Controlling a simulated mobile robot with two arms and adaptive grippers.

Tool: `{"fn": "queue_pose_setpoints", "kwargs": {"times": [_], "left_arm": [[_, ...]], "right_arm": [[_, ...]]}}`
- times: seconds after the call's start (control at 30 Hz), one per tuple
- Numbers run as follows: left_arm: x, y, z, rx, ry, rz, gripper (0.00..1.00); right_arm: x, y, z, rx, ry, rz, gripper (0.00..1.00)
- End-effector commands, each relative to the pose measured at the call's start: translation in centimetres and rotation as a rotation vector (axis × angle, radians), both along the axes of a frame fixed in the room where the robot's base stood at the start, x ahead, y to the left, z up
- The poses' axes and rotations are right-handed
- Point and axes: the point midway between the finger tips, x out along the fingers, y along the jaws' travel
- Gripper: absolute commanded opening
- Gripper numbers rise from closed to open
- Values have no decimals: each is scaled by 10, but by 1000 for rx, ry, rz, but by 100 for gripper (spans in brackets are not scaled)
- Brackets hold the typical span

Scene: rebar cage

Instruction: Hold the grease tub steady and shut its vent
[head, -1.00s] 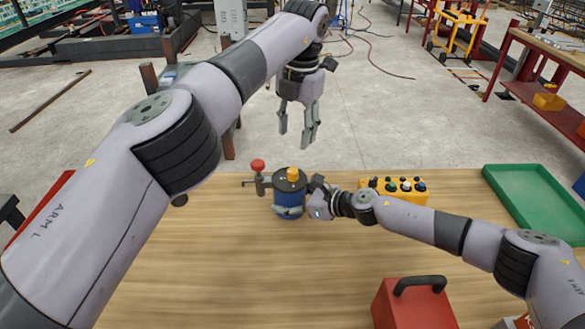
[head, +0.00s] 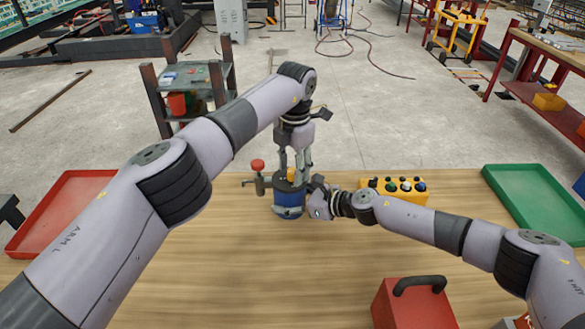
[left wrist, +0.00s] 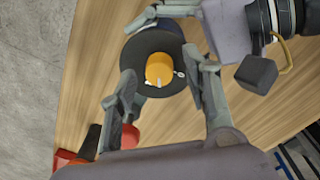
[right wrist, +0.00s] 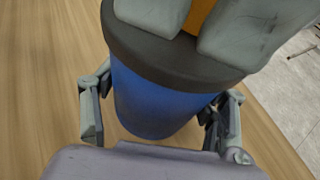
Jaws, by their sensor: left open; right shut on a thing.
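The grease tub (head: 289,199) is a blue cylinder with a dark lid, upright on the wooden table near its far edge. It fills the right wrist view (right wrist: 150,103). My right gripper (head: 290,212) is shut around its blue body from the right. The vent, an orange-yellow knob (left wrist: 159,69), stands on the middle of the lid. My left gripper (head: 296,170) points down over the lid. In the left wrist view its open fingers (left wrist: 162,92) are spread to both sides of the knob, apart from it. The left fingertips partly hide the lid in the head view.
A red-knobbed fixture (head: 258,175) stands close to the tub's left. A yellow button box (head: 398,190) is to the right. A red tray (head: 62,209), a green tray (head: 535,200) and a red case (head: 413,305) lie around the table. The front middle is clear.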

Motion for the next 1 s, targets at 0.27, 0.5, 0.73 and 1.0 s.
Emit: {"fn": "queue_pose_setpoints", "kwargs": {"times": [0.27, 0.5, 0.73, 1.0], "left_arm": [[0, 0, -6, 0, 0, 0, 44], [0, 0, -6, 0, 0, 0, 35], [0, 0, -6, 0, 0, 0, 20], [0, 0, -6, 0, 0, 0, 2]], "right_arm": [[-1, 1, 0, 1, 2, 1, 11], [-1, 0, 0, 1, 2, 1, 11], [-1, 1, 0, 1, 2, 1, 11], [-1, 1, 0, 1, 2, 1, 11]]}}
